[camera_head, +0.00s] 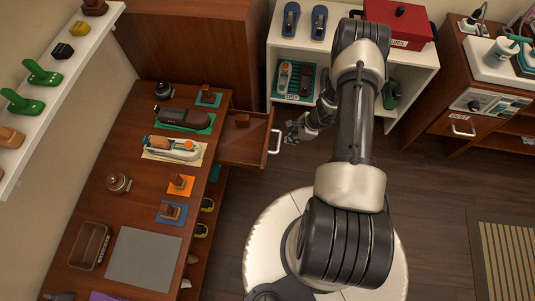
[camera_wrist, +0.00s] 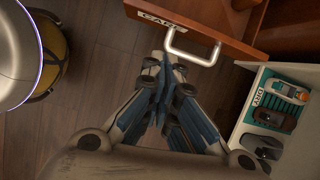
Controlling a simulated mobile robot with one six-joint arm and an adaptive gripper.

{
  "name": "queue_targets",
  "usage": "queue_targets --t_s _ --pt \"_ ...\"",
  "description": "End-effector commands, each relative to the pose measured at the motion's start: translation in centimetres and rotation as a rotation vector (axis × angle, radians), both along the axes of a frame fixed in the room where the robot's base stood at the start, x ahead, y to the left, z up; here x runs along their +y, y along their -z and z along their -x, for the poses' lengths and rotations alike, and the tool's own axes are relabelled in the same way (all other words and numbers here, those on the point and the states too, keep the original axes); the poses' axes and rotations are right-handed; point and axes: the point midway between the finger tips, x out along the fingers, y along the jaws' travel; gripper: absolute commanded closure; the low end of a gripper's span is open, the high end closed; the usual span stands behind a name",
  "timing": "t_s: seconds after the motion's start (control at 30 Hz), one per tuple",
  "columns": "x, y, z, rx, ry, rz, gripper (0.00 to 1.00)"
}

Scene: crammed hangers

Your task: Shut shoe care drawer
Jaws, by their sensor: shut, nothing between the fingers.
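The wooden shoe care drawer (camera_head: 256,151) is pulled out of the right side of the wooden workbench, with a brown block inside it. Its front (camera_wrist: 232,22) with a "CARE" label and pale bar handle (camera_wrist: 193,58) shows at the top of the wrist view. The handle (camera_head: 276,142) faces right in the head view. My gripper (camera_head: 289,129) is just right of the drawer front. In the wrist view my gripper's fingers (camera_wrist: 164,66) are together and empty, with the tips close to the handle's left end. I cannot tell whether they touch it.
The workbench (camera_head: 90,205) holds shoes, brushes and a grey mat (camera_head: 144,257). A white shelf unit (camera_head: 335,76) with a "DRY" tray (camera_wrist: 264,115) stands behind my arm. A wall shelf (camera_head: 52,92) is at left. Dark floor (camera_head: 233,215) lies open beside the bench.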

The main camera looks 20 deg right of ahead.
Motion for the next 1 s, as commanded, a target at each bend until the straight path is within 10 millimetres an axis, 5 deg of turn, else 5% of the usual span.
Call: queue_targets --t_s 0.1,0.23,0.8,1.0 --pt "-0.1 3.2 2.0 0.043 0.079 -0.016 1.0" --pt "-0.1 4.6 2.7 0.059 0.111 -0.021 1.0" --pt "3.1 14.4 0.7 0.06 0.107 -0.021 1.0" --pt "5.5 13.7 -1.1 0.058 0.106 -0.02 1.0"
